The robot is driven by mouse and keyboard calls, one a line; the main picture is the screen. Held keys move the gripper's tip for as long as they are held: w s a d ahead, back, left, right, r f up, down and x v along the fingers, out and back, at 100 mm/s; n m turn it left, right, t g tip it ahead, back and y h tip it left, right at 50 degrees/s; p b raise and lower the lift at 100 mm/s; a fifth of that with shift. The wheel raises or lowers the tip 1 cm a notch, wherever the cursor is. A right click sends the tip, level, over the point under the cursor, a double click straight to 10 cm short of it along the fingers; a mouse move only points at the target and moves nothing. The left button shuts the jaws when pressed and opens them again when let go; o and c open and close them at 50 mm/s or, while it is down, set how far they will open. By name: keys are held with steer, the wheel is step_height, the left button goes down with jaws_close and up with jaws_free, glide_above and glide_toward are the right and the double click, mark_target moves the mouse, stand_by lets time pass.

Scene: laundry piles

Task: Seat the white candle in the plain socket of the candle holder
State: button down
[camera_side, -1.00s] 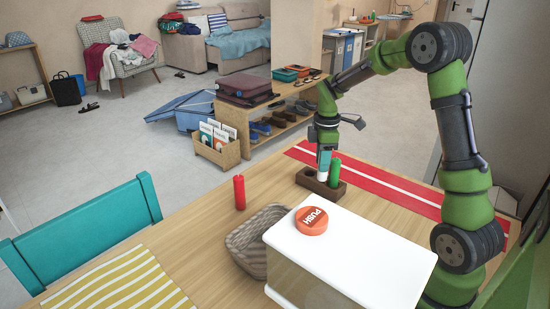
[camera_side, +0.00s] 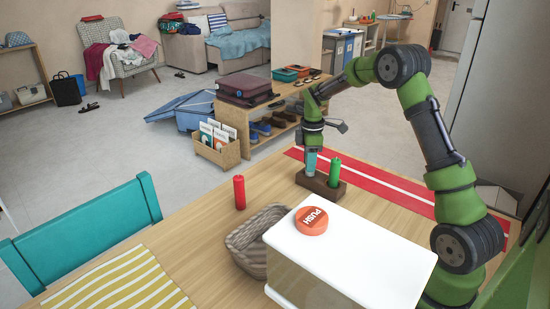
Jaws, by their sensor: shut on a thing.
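The dark brown candle holder (camera_side: 321,190) sits on the wooden table, partly over the red runner. A green candle (camera_side: 334,172) stands upright in its right part. My gripper (camera_side: 310,171) is right above the holder's left end, pointing down, its tips close to the holder's top. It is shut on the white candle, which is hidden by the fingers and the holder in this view. I cannot tell how deep the candle sits in the left socket. A red candle (camera_side: 239,192) stands upright on the table, left of the holder.
A red runner with white stripes (camera_side: 397,192) lies at the table's far right. The table between red candle and holder is clear.

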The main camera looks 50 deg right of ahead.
steer(key=shift+f, duration=0.1)
steer(key=c, duration=0.9)
jaws_free()
steer(key=shift+o, duration=0.2)
step_height(320, 180, up, 12)
steer(key=shift+f, duration=0.15)
steer(key=s+a+r+m+t, duration=0.2)
steer(key=s+a+r+m, duration=0.1)
steer(key=a+r, duration=0.4)
steer(key=s+a+m+t+y, duration=0.2)
steer(key=s+a+m+t, duration=0.3)
steer(key=s+a+m, duration=0.5)
steer(key=s+a, duration=0.6)
steer(key=s, duration=0.2)
steer(key=shift+w, duration=0.1)
